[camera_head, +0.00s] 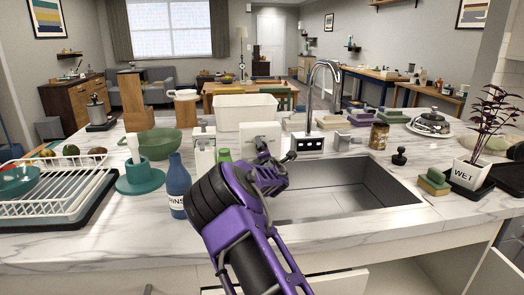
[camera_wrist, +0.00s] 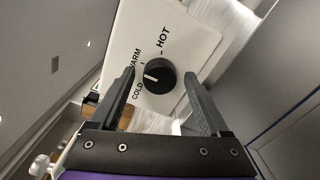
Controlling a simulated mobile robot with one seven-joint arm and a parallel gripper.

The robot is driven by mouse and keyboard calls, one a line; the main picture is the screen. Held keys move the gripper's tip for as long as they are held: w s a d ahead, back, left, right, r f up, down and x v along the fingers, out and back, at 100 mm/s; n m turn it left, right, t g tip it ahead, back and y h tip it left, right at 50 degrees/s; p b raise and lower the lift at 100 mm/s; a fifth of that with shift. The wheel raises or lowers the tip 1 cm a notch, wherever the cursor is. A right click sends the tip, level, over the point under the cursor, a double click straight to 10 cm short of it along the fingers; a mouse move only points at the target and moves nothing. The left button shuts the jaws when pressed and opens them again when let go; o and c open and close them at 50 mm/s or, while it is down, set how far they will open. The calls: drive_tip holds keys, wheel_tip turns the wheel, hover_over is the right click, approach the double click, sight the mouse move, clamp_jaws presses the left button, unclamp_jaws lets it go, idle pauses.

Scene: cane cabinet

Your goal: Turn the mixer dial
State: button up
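The mixer dial (camera_wrist: 158,76) is a round black knob with a white pointer line. It sits on a white panel (camera_wrist: 192,35) marked COLD, WARM and HOT. The pointer faces the left side, around COLD and WARM; its exact setting is hard to tell. My gripper (camera_wrist: 158,73) is open, with one black fingertip on each side of the dial. I cannot tell whether either finger touches it. In the head view my gripper (camera_head: 283,157) is at the sink's back left, in front of the white panel (camera_head: 260,132); the dial is not clear there.
The sink basin (camera_head: 345,188) lies to the right, with a chrome faucet (camera_head: 322,85) behind it. A blue bottle (camera_head: 178,188) and a teal stand (camera_head: 139,178) are on the left. A dish rack (camera_head: 55,192) stands farther left. A potted plant (camera_head: 468,175) is at right.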

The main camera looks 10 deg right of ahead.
drive_tip(key=shift+s, duration=0.1)
drive_tip(key=s, duration=1.7)
drive_tip(key=shift+p, duration=0.3)
drive_tip(key=shift+s, duration=0.1)
